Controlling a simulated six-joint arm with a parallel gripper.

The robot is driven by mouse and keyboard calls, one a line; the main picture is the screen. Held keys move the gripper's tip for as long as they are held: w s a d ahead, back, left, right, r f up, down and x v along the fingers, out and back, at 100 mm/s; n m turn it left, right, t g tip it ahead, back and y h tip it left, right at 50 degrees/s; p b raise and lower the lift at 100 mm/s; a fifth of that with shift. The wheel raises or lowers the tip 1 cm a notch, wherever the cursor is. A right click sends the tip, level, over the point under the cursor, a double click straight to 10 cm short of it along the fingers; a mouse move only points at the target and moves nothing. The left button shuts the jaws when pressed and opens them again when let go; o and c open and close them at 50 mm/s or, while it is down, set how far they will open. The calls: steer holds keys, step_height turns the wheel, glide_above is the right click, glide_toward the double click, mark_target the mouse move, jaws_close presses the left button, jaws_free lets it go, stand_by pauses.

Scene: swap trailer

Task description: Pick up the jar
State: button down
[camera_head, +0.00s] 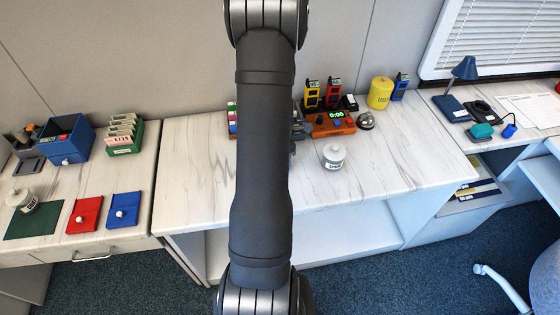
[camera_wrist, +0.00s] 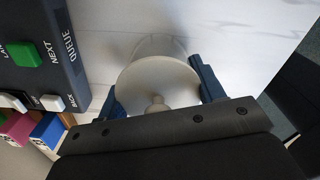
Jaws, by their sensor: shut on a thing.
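In the wrist view, a jar (camera_wrist: 158,78) with a pale round lid and a small knob sits between my two dark blue fingers. My gripper (camera_wrist: 160,88) is shut on it. I cannot tell whether its base touches the white marbled tabletop. In the head view my arm hides the gripper and this held jar. Another white-lidded, labelled jar (camera_head: 333,157) stands upright on the middle table, right of my arm, with no finger at it. A similar jar (camera_head: 22,201) stands on a green mat (camera_head: 38,224) on the left table.
A dark panel (camera_wrist: 75,62) marked QUEUE, with a green button, lies close left of the held jar. Along the back of the middle table stand an orange timer box (camera_head: 333,125), a bell (camera_head: 366,121) and a yellow canister (camera_head: 380,93). The table's right part is clear.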

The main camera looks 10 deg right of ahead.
steer(key=shift+r, duration=0.2)
steer(key=shift+r, duration=1.65)
steer(key=shift+d+r, duration=0.15)
steer(key=shift+r, duration=0.2)
steer(key=s+d+r, duration=0.6)
steer(key=s+d, duration=0.2)
steer(key=shift+r, duration=0.35)
